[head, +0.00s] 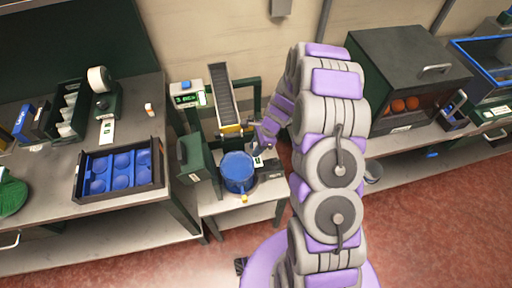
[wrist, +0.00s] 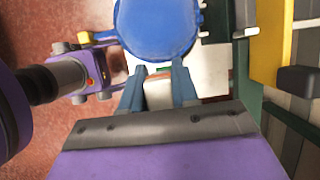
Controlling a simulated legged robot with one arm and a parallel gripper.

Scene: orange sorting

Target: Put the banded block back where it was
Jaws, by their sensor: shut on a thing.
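The banded block (wrist: 158,94) is a pale piece between the two fingers of my gripper (wrist: 157,76) in the wrist view; a small green and red patch shows near its far end. The fingers are shut on it. Just beyond the fingertips is a round blue pan (wrist: 158,24). In the head view my gripper (head: 263,152) is low over the small table, right beside the blue pan (head: 238,172). I cannot make out the block clearly there.
A sloped dark chute (head: 222,101) with a yellow lower end stands behind the pan. A green display box (head: 187,97) and a green panel (head: 196,158) are left of it. A blue tray with round hollows (head: 121,172) lies on the left bench. A dark cabinet (head: 408,70) holds oranges at right.

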